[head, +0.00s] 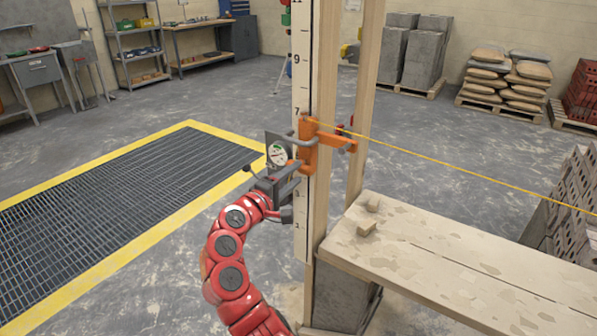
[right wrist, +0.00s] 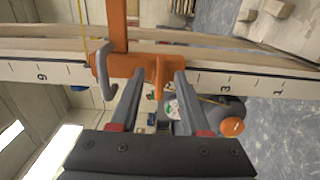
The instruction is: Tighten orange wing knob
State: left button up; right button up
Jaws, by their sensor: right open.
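An orange clamp (head: 308,143) with a grey hook-shaped handle sits on the upright white measuring pole (head: 301,85). In the right wrist view the clamp (right wrist: 118,70) lies across the pole, and its orange wing knob (right wrist: 160,76) sticks out toward me. My right gripper (head: 289,177) is at the clamp's left side in the head view. Its two fingers (right wrist: 158,84) are open, one on each side of the wing knob, with gaps visible between fingers and wing. In the head view the knob is partly hidden by the gripper. My left gripper is not in view.
A yellow string (head: 450,173) runs from the clamp to the right. Wooden posts (head: 364,90) stand just behind the pole. A plank bench (head: 440,255) with small wood blocks is at right. A yellow-edged floor grating (head: 110,200) lies left. Open floor lies behind.

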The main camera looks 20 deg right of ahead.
jog(key=v, duration=1.4)
jog(key=shift+s+a, duration=0.15)
jog(key=shift+a, duration=0.1)
